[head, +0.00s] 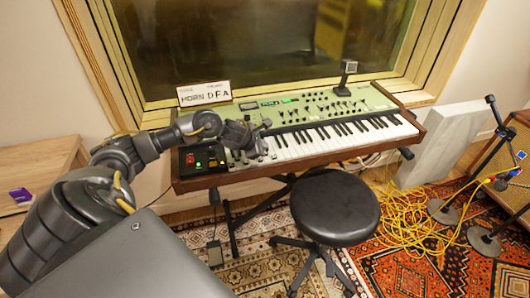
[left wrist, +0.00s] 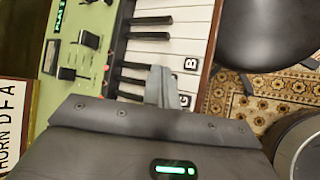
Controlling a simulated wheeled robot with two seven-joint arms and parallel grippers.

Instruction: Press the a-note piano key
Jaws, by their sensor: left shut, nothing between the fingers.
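The keyboard (head: 340,133) has a green panel, wooden sides and white and black keys, and stands below the window. My left gripper (head: 264,141) is over the left end of its keys. In the left wrist view, my left gripper (left wrist: 159,88) is shut and empty, with its grey fingertips over the white keys. A white key marked B (left wrist: 190,63) shows on one side of the fingertips, and a white key marked G (left wrist: 185,101) on the other. The fingers hide the key between these two. I cannot tell whether they touch it. My right gripper is not in view.
A round black stool (head: 335,205) stands in front of the keyboard. A sign reading HORN DFA (head: 204,94) stands at its back left. A wooden cabinet (head: 35,165) is at the left. Yellow cables (head: 415,215) lie on the rug at the right.

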